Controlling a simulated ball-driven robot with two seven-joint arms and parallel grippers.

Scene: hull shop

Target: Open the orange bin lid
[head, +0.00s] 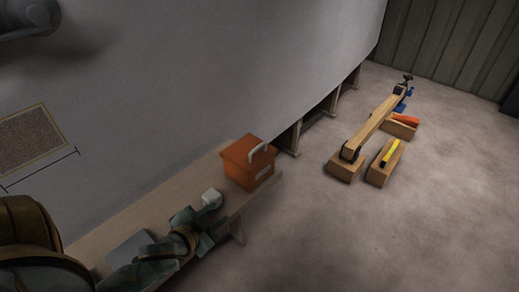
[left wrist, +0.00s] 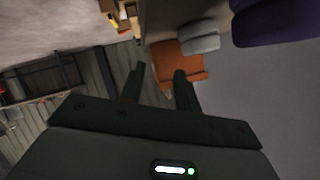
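The orange bin (head: 244,172) stands on the far end of a low bench. Its lid (head: 240,151) looks shut, with a pale curved handle (head: 264,147) at the side facing right. A light label shows on its front. My left gripper (head: 208,222) is over the bench, nearer to me than the bin and apart from it. In the left wrist view my left gripper (left wrist: 160,69) has its two fingers spread with nothing held between them. Part of the orange bin (left wrist: 186,62) shows beyond the fingers, partly hidden by one. My right gripper is not in view.
A small white block (head: 211,198) lies on the bench (head: 150,214) between my left gripper and the bin. A grey hull wall (head: 210,80) rises behind. Timber blocks (head: 346,166) and a beam lie on the floor at right. A purple object (left wrist: 275,22) shows in the wrist view.

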